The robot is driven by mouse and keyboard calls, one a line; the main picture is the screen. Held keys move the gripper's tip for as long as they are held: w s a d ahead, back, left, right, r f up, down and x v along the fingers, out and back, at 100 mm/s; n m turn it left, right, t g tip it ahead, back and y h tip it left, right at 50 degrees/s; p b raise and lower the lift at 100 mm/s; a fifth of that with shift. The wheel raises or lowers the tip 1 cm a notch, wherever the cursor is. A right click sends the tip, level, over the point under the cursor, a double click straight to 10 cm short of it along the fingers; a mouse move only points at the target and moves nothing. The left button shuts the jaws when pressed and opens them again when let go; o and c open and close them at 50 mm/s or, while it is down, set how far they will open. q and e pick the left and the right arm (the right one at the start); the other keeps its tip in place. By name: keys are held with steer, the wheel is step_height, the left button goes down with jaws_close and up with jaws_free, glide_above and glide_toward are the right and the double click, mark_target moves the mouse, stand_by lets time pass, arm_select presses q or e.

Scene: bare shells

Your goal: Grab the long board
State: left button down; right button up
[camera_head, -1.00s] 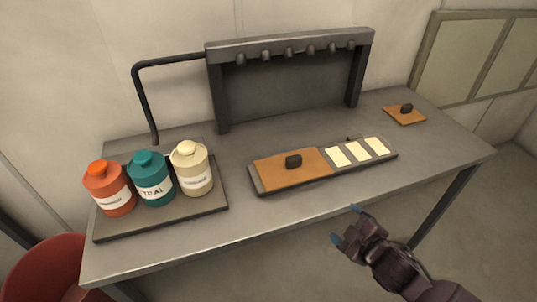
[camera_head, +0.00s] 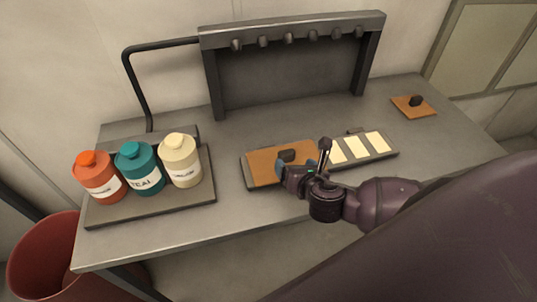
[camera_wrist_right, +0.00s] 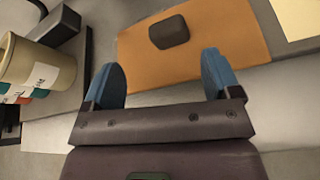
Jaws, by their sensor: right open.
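The long board (camera_head: 264,164) is an orange-brown panel with a dark knob (camera_head: 287,155). It lies in the left part of a grey tray (camera_head: 375,157) on the table. My right gripper (camera_head: 283,169) is at the board's front edge, close to the knob, and partly hides the board's right part. In the right wrist view the board (camera_wrist_right: 225,35) and its knob (camera_wrist_right: 169,32) lie just beyond the two blue fingertips (camera_wrist_right: 162,78). The fingers are spread apart with nothing between them. My left gripper is not in view.
Three jars, orange (camera_head: 101,182), teal (camera_head: 139,172) and cream (camera_head: 180,163), stand on a dark tray (camera_head: 150,208) at left. A small board with a knob (camera_head: 414,107) lies at far right. A rack (camera_head: 290,85) stands behind. Pale cards (camera_head: 356,147) fill the grey tray's right part.

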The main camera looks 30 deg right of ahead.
mark_target(286, 151)
steer(key=shift+d+n, duration=0.35)
steer(key=shift+n, duration=0.25)
steer(key=shift+w+d+n+h, duration=0.1)
steer(key=shift+n+h, duration=0.3)
steer(key=shift+n, duration=0.2)
steer(key=x, duration=0.5)
steer(key=shift+w, duration=0.15)
steer(key=shift+a+p+x, duration=0.2)
steer(key=shift+p+x, duration=0.15)
steer(key=shift+x, duration=2.2)
steer(key=c, duration=1.1)
steer(key=shift+r, duration=0.15)
